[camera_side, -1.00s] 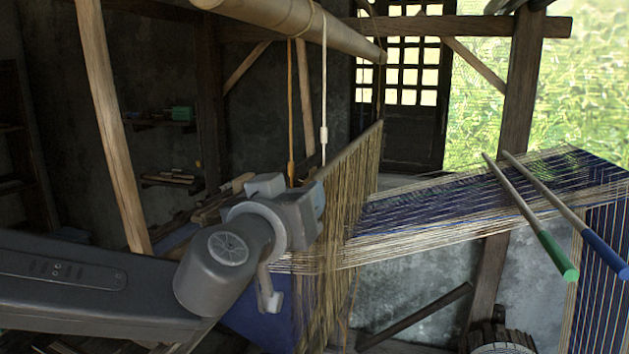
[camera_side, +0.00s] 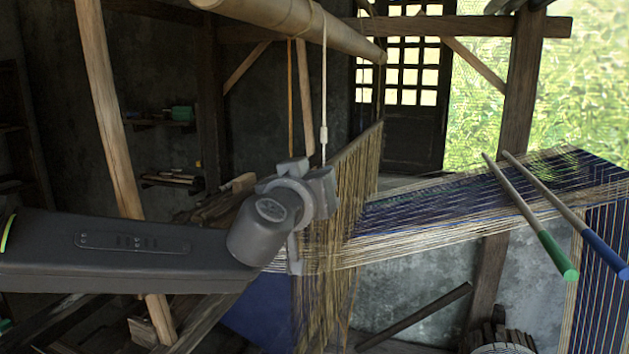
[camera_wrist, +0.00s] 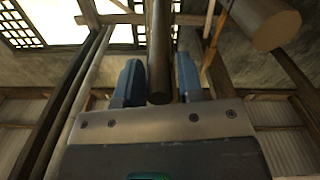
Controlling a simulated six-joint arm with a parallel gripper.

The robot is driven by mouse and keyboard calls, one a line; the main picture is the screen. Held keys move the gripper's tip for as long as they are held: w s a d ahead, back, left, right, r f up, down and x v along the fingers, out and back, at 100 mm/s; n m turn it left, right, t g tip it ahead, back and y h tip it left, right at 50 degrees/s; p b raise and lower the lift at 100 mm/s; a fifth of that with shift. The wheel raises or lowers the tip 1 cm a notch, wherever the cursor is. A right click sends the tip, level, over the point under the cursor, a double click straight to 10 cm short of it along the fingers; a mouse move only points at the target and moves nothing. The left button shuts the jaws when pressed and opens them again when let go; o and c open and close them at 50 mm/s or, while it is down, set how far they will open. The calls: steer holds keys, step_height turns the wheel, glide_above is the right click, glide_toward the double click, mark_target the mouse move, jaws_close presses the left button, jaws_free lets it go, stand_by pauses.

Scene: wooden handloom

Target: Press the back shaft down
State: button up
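The bar of the back shaft (camera_side: 355,150) slopes away in the side view with a dense curtain of tan heddles (camera_side: 345,195) hanging from it. Its near end is hidden behind my gripper. A white cord (camera_side: 324,80) hangs beside that end. In the wrist view a dark wooden bar (camera_wrist: 160,50) lies lengthwise between the two blue fingers of my gripper (camera_wrist: 159,82), its blunt end towards the palm. The fingers are apart, with narrow gaps showing beside the bar; firm contact does not show. In the side view my gripper (camera_side: 318,190) hides its own fingertips.
A thick round beam (camera_side: 300,22) runs overhead, with an orange cord (camera_side: 290,100) hanging left of the white one. The blue warp (camera_side: 450,205) stretches right, under two rods with green (camera_side: 565,272) and blue tips. A slanted wooden post (camera_side: 110,120) stands left.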

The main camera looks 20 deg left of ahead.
jaws_close()
step_height(320, 180, down, 10)
steer(key=shift+f, duration=0.15)
stand_by(0.3)
steer(key=shift+o, duration=0.3)
jaws_free()
steer(key=shift+o, duration=1.2)
steer(key=shift+r, duration=0.2)
steer(key=shift+s, duration=0.1)
steer(key=s, duration=1.3)
steer(key=shift+s, duration=0.3)
